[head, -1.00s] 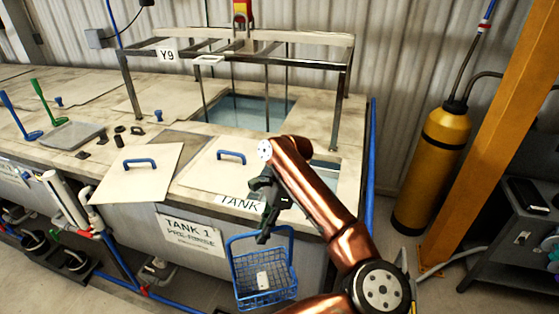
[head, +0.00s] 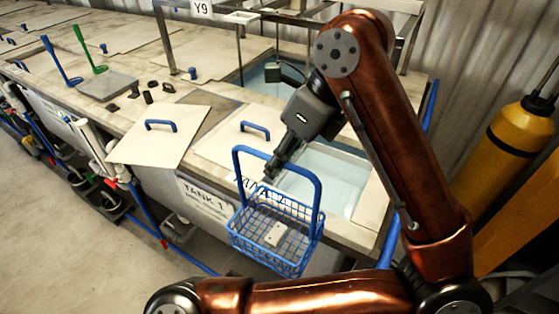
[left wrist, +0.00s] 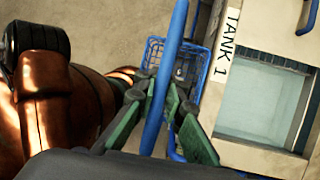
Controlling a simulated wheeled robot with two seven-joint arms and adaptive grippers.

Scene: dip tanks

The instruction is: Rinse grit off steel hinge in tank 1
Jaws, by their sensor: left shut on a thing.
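My left gripper (head: 272,170) is shut on the upright handle of a blue wire basket (head: 240,240). The wrist view shows its green fingers (left wrist: 162,105) on either side of the blue handle bar. A small pale grey metal piece, probably the steel hinge (head: 275,234), lies on the basket's floor. The basket hangs outside the front edge of the tank row, near the rim. Tank 1's opening with clear water (head: 328,180) is right of and behind it; the water also shows in the wrist view (left wrist: 262,100) beside the TANK 1 label (left wrist: 227,46). My right gripper is not in view.
A beige lid with a blue handle (head: 160,143) lies tilted left of the basket, and another lid (head: 235,145) lies beside the opening. A metal frame with a Y9 tag (head: 202,8) stands behind. A yellow cylinder (head: 510,140) is at the right.

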